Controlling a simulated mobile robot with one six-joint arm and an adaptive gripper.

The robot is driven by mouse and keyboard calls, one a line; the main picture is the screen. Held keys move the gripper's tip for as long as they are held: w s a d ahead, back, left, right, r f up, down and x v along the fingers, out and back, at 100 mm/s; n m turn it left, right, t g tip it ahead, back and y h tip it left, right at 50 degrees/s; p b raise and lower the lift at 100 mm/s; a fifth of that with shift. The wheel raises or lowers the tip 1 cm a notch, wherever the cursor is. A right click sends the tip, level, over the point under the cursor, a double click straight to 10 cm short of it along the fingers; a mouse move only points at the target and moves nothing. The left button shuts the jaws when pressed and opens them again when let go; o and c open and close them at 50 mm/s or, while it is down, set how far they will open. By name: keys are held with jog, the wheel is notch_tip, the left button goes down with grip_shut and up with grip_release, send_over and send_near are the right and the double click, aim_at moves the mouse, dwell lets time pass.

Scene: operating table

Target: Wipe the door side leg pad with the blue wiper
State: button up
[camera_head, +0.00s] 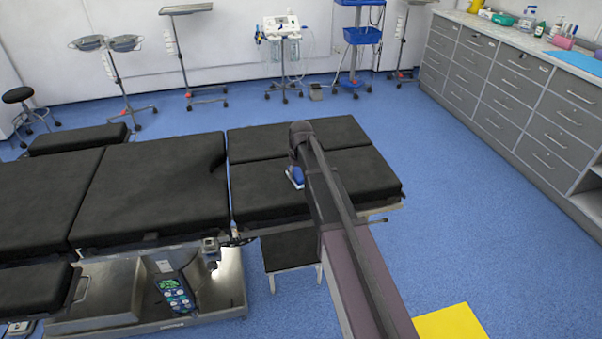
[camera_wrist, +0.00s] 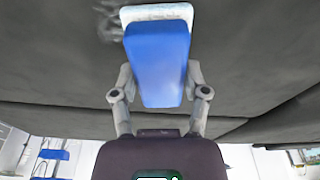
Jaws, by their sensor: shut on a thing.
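The operating table has two black leg pads at its right end in the head view, a far one (camera_head: 345,133) and a near one (camera_head: 262,192). I cannot tell which is the door side one. The blue wiper (camera_head: 296,176) shows at the near pad, beside my arm. In the wrist view my gripper (camera_wrist: 160,88) is shut on the blue wiper (camera_wrist: 158,62), one finger on each side. Its white wiping edge (camera_wrist: 157,12) is at a dark pad surface (camera_wrist: 255,60); contact is hard to confirm. Pale smudges show left of that edge. My arm hides the gripper in the head view.
The table base with a hand control (camera_head: 174,292) stands below the pads. A small black step (camera_head: 291,248) stands under the near pad. Grey drawers (camera_head: 520,95) line the right wall. Blue floor is open right of the table, with a yellow patch (camera_head: 450,324) at the front.

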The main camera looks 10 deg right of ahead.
jog(key=shift+a, duration=1.1)
jog(key=shift+w, duration=0.1)
jog(key=shift+w, duration=0.8)
jog(key=shift+d, duration=0.15)
jog(key=shift+d, duration=1.6)
jog(key=shift+w+d, duration=0.1)
jog(key=shift+d, duration=0.05)
jog(key=shift+d+f, duration=0.1)
jog(key=shift+d, duration=1.45)
jog(key=shift+d, duration=0.1)
